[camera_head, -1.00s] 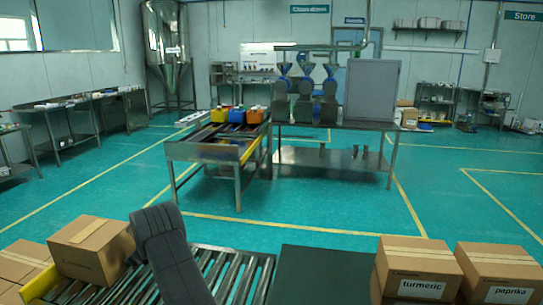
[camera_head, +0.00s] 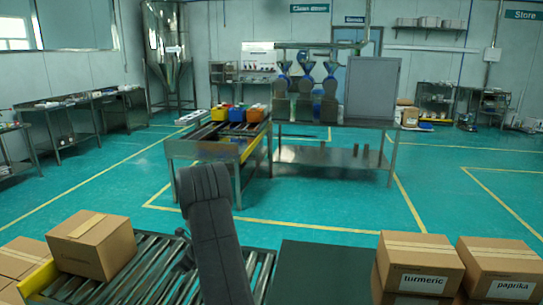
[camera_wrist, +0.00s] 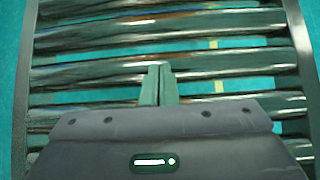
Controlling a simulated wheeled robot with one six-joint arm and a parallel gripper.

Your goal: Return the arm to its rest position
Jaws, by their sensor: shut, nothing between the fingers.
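My gripper (camera_wrist: 158,84) shows in the wrist view, its two fingers together with nothing between them. It points at the metal rollers of a conveyor (camera_wrist: 225,52), with teal floor showing between the rollers. In the head view a dark grey link of my arm rises over the roller conveyor (camera_head: 160,262) in the foreground. My gripper is hidden in the head view.
A cardboard box (camera_head: 92,245) sits on the conveyor's left part. Boxes labelled turmeric (camera_head: 420,262) and paprika (camera_head: 500,268) stand at the right, beside a dark flat surface (camera_head: 325,272).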

